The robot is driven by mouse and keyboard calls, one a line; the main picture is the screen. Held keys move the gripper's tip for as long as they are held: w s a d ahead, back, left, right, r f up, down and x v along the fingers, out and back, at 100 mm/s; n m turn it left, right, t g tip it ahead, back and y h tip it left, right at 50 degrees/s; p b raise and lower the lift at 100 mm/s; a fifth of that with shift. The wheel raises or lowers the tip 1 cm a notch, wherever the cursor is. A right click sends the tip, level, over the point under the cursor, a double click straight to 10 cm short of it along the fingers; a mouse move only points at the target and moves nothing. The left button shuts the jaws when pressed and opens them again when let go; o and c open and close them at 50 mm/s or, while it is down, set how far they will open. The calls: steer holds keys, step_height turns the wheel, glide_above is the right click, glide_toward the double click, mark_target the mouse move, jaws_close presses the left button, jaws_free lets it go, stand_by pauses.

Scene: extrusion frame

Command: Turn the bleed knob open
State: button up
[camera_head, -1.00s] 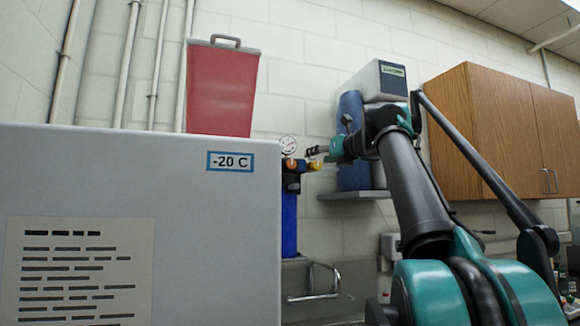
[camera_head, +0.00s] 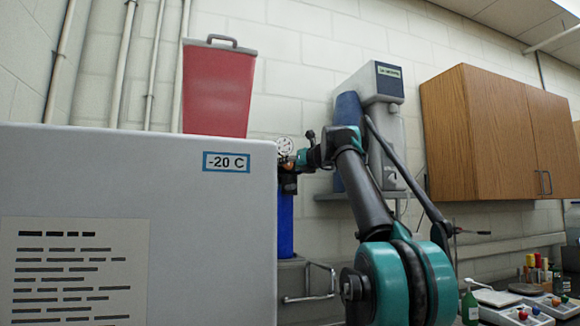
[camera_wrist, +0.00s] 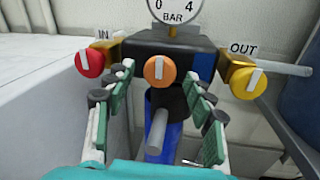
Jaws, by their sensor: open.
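In the wrist view a dark manifold block (camera_wrist: 183,58) carries three knobs. The red knob (camera_wrist: 89,63) is by the "IN" label, the yellow knob (camera_wrist: 249,83) by "OUT". The orange knob (camera_wrist: 160,70) is in the middle, its pale pointer bar upright; I see no bleed label. My gripper (camera_wrist: 158,77) is open, its two green-padded fingers either side of the orange knob in the picture; I cannot tell whether they touch it. In the head view my gripper (camera_head: 298,160) is at the block, beneath the gauge (camera_head: 285,146), and hides the knobs.
A blue cylinder (camera_head: 285,225) hangs below the block, with a grey rod (camera_wrist: 157,130) projecting in front. The large grey "-20 C" box (camera_head: 140,180) stands close on the left. A blue container (camera_head: 350,107) and a dispenser (camera_head: 385,130) stand to the right.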

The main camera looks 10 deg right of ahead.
steer(key=shift+w+a, duration=0.2)
steer(key=shift+w, duration=0.3)
steer(key=shift+c, duration=0.6)
steer(key=c, duration=1)
steer(key=shift+c, duration=0.2)
